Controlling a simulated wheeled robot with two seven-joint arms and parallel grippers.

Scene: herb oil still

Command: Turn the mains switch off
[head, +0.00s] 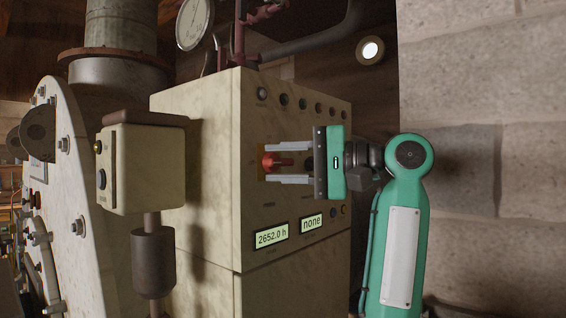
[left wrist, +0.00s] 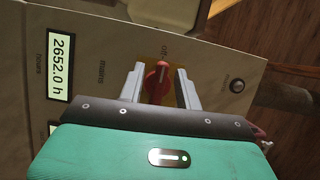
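The mains switch is a red rotary knob on a yellow plate on the cream cabinet front; it shows in the head view (head: 275,162) and the left wrist view (left wrist: 157,80). In the left wrist view the knob lies lengthwise roughly up and down the picture, with the word "off" above its upper end and "mains" to its left. My left gripper (head: 280,160) is open at the panel, its two pale fingers on either side of the knob. A gap shows between knob and fingers. It also shows in the left wrist view (left wrist: 161,85). My right gripper is out of view.
The cabinet (head: 200,240) carries an hours display (head: 271,236) reading 2652.0 h, a display (head: 312,222) reading "none", and a row of small lamps or buttons above the switch. A cream box (head: 145,170) on a post stands left. A stone wall (head: 490,120) is at right.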

